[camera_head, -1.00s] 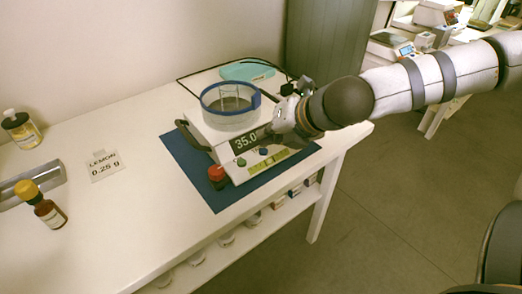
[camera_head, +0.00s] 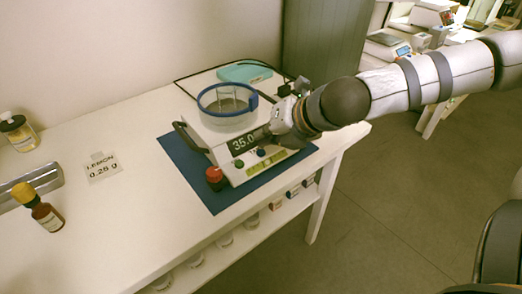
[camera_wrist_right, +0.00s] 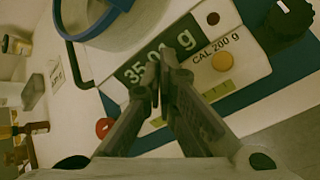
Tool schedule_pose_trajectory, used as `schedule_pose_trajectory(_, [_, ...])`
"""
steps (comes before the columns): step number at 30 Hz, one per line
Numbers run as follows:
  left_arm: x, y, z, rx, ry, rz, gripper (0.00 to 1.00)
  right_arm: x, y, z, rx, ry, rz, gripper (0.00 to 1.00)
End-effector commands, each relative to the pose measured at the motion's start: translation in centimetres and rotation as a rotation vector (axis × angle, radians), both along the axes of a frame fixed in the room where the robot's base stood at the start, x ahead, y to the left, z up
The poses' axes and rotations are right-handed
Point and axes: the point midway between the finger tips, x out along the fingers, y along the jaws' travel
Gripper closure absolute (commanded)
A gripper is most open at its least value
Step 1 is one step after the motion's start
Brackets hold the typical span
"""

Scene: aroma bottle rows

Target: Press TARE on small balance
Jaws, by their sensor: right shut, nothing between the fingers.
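The small balance (camera_head: 208,138) stands on a blue mat (camera_head: 205,187), with a blue-rimmed clear draft ring (camera_head: 228,110) on top. Its dark display (camera_head: 242,144) reads about 35.0, and the wrist view shows the display (camera_wrist_right: 134,74) partly covered by my fingers. In the wrist view the fingertips (camera_wrist_right: 160,66) hide part of the panel; contact cannot be told.
A red-capped item (camera_head: 214,175) sits at the balance's front left corner. A LEMON 0.25 g card (camera_head: 102,168), an amber bottle with a yellow cap (camera_head: 44,212) and a clear bottle (camera_head: 20,132) stand left. A teal item (camera_head: 245,72) lies behind.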

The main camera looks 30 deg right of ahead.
Motion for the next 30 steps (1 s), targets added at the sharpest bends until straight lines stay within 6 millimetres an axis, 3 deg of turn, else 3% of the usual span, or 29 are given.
schedule_pose_trajectory(30, [-0.5,0.0,-0.5,0.0,0.016,0.0,0.47,0.0,0.0,-1.1,0.001,0.001,0.0,1.0])
